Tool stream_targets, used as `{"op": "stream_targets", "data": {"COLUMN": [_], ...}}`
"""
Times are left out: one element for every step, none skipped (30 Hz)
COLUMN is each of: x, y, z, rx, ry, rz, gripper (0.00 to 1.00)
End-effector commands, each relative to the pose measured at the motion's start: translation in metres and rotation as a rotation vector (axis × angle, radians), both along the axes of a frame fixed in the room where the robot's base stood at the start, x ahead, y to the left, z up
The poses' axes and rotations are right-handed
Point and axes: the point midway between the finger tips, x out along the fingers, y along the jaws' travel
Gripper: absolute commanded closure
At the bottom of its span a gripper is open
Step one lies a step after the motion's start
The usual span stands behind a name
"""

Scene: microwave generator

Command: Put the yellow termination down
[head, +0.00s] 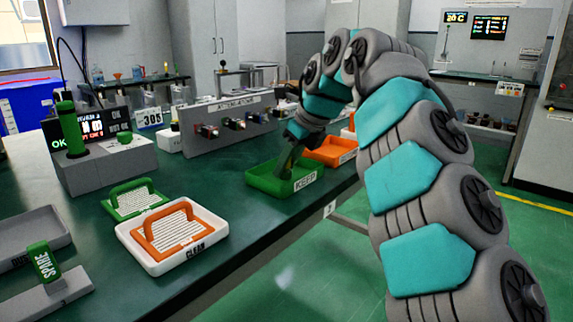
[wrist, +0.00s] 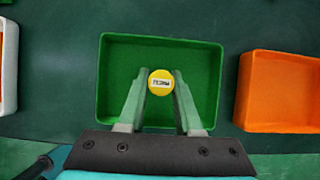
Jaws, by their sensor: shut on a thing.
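The termination is not clearly visible there.
An orange tray (wrist: 285,122) stands to the right of the green one. In the head view, a white CLEAN tray (head: 150,262) holds an orange-handled rack. A grey panel with several connectors (head: 215,140) stands behind. Bench surface between them is clear.

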Motion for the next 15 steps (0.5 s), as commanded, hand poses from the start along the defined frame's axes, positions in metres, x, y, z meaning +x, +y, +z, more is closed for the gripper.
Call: {"op": "stream_targets", "data": {"x": [-0.0004,-0.0004,-0.0004,-0.0004,-0.0004,-0.0003,-0.0003,-0.0003,-0.0003,-0.0003,-0.0003,-0.0002,-0.0002,-0.0002,-0.0002], "y": [-0.0003,-0.0004,-0.0004,-0.0004,-0.0004,-0.0004,-0.0004,-0.0004,-0.0005,-0.0006,-0.0006,-0.0006,-0.0006,-0.0006,-0.0007], "z": [-0.0071,-0.0076,-0.0073,-0.007,-0.0071,-0.0071,-0.0071,-0.0071,-0.007,-0.0069,-0.0069,-0.0067,-0.0067,-0.0067,-0.0067], "rx": [-0.004,-0.005,-0.005,-0.004,-0.004,-0.004,-0.005,-0.005,-0.005,-0.005,-0.005,-0.005,-0.005,-0.005,-0.005], "ry": [0.008,0.008,0.008,0.009,0.009,0.009,0.008,0.008,0.008,0.008,0.008,0.008,0.008,0.008,0.009], "rz": [0.0,0.0,0.0,0.0,0.0,0.0,0.0,0.0,0.0,0.0,0.0,0.0,0.0,0.0,-0.001], "gripper": [1.0,1.0,1.0,1.0,0.66,0.62,0.58,0.55,0.51,0.47,0.44,0.39,0.38,0.38,0.38]}}
